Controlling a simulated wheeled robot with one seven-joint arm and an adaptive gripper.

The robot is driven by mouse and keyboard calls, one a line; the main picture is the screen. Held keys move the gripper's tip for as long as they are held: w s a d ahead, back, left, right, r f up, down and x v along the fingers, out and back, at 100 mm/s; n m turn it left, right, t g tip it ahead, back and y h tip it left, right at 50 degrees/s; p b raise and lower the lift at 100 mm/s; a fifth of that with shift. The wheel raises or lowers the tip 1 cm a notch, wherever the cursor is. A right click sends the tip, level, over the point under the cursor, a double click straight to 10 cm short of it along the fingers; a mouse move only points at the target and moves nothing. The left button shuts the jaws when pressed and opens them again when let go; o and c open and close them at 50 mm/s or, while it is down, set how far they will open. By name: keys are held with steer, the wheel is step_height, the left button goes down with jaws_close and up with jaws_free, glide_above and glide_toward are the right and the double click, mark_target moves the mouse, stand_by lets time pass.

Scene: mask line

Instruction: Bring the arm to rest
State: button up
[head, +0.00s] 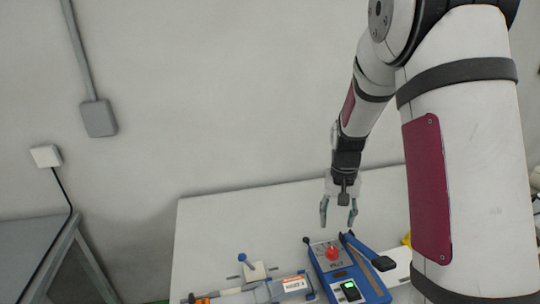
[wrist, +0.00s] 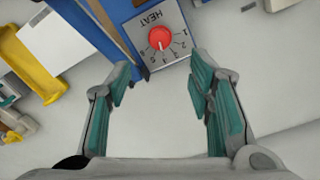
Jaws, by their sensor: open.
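My gripper (head: 338,214) hangs above the white table at the end of my arm, with its fingers pointing down. In the wrist view my gripper (wrist: 160,95) has its two teal-padded fingers spread apart with nothing between them. A blue machine (head: 345,275) with a red knob (head: 332,253) stands on the table below and just in front of it. The wrist view shows the red knob (wrist: 159,38) on a grey dial plate marked HEAT, beyond the fingertips and apart from them.
The white table (head: 215,225) is bare at its back left. A grey device with an orange tip (head: 245,292) lies left of the machine. In the wrist view a yellow part (wrist: 32,68) and a white sheet (wrist: 65,30) lie left of the machine. A plain wall stands behind.

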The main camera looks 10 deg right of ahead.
steer(key=s+a+r+n+t, duration=0.2)
steer(key=s+a+r, duration=0.4)
steer(key=r, duration=0.4)
steer(key=s+a+r+n+t, duration=0.2)
steer(key=s+a+r, duration=0.2)
steer(key=s+r, duration=0.55)
steer(key=s+a+r+n+t, duration=0.1)
steer(key=s+a+r, duration=0.1)
steer(key=s, duration=0.4)
steer(key=shift+s+a+r+t, duration=0.25)
steer(key=shift+r+t, duration=0.15)
steer(key=shift+r, duration=0.25)
